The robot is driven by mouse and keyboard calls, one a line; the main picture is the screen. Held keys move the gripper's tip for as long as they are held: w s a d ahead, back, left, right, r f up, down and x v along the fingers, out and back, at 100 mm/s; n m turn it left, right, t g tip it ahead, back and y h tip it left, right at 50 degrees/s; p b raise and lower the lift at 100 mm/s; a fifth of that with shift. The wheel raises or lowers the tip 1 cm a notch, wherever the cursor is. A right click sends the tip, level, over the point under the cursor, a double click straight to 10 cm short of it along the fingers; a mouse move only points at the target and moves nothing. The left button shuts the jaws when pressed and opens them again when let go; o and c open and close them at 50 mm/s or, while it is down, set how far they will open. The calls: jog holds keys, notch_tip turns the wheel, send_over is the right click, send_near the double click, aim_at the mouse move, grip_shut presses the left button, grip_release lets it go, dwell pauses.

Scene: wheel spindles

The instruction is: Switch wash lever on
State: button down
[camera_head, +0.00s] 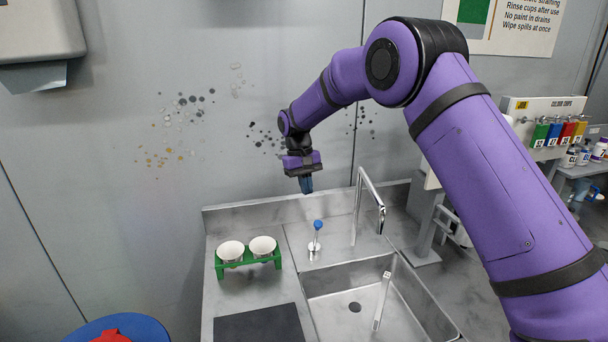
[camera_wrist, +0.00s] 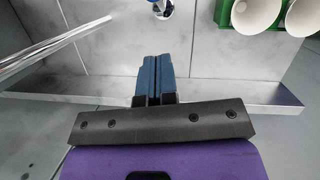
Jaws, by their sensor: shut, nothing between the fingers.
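The wash lever (camera_head: 316,237) is a thin upright metal stick with a blue knob on a round base, on the sink deck left of the tap. In the wrist view the lever (camera_wrist: 160,9) shows only partly at the top edge, beyond the fingertips. My gripper (camera_head: 307,187) is above and slightly left of the lever, pointing down, apart from it. In the wrist view my gripper's blue fingers (camera_wrist: 154,62) are together with nothing between them. The tap (camera_head: 368,202) is a tall bent metal spout behind the sink basin (camera_head: 345,290).
A green rack (camera_head: 247,264) with two white cups (camera_head: 262,246) stands left of the lever. A dark mat (camera_head: 258,324) lies in front of it. A raised backsplash (camera_head: 240,217) runs behind the deck. A pale stick (camera_head: 382,300) lies in the basin.

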aim_at(316, 235)
jog(key=s+d+f, duration=0.2)
jog(key=s+f, duration=0.2)
jog(key=f, duration=0.1)
jog(key=shift+s+f, duration=0.1)
jog(key=shift+s, duration=0.05)
dwell(0.4)
jog(key=s+d+f+t, duration=0.1)
jog(key=s+f+t, duration=0.2)
jog(key=s, duration=0.5)
jog(key=shift+d+f+t+y, duration=0.25)
jog(key=shift+t+y, duration=0.15)
jog(key=shift+t, duration=0.1)
dwell(0.6)
dwell(0.5)
